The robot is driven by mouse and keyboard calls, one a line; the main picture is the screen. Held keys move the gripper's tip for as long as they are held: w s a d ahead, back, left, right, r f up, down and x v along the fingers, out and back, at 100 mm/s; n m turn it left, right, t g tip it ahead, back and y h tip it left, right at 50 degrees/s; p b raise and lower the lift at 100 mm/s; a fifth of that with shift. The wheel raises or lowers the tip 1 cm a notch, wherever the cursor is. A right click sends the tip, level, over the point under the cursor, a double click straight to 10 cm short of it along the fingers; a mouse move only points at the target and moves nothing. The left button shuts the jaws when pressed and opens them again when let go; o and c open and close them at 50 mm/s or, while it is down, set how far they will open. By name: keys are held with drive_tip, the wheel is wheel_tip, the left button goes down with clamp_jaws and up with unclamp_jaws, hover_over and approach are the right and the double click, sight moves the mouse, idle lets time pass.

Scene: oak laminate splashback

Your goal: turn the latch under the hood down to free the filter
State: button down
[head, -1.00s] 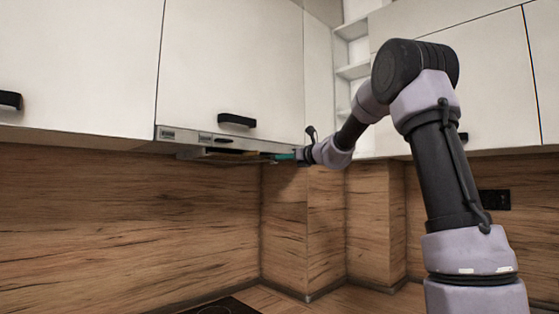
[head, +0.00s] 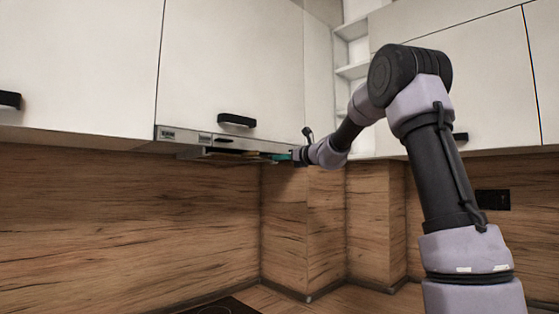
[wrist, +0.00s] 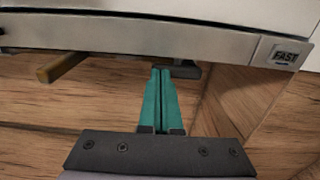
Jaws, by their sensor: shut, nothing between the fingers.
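The range hood (head: 190,139) is a thin metal strip under the white wall cabinet, with a flat panel below it. My gripper (head: 283,157) reaches in from the right, just under the hood's right end. In the wrist view its two teal fingers (wrist: 160,75) are together and empty, below the hood's front edge (wrist: 130,32). A small dark grey piece (wrist: 187,70) shows beside and behind the fingertips; I cannot tell whether they touch it. A yellowish-brown bar (wrist: 62,67) hangs under the hood to the left. Which of these is the latch is not clear.
A white cabinet door with a black handle (head: 237,120) is just above the hood. The wood splashback (head: 120,220) is behind, with a stepped corner on the right. Part of a dark hob (head: 222,306) shows below. The space between hob and hood is free.

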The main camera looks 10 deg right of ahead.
drive_tip(key=shift+f, duration=0.55)
idle(0.4)
drive_tip(key=shift+w+d+f, duration=0.15)
drive_tip(key=shift+f, duration=0.15)
drive_tip(key=shift+w+d+f, duration=0.1)
drive_tip(key=shift+d+f, duration=0.05)
drive_tip(key=shift+f, duration=0.25)
drive_tip(key=shift+w+f, duration=0.1)
idle(0.4)
drive_tip(key=shift+w, duration=0.2)
idle(0.6)
drive_tip(key=shift+w+d+f, duration=0.15)
drive_tip(key=shift+w+f, duration=0.05)
drive_tip(key=shift+f, duration=0.1)
idle(0.4)
drive_tip(key=shift+w+a, duration=0.2)
drive_tip(key=shift+w, duration=0.05)
idle(0.6)
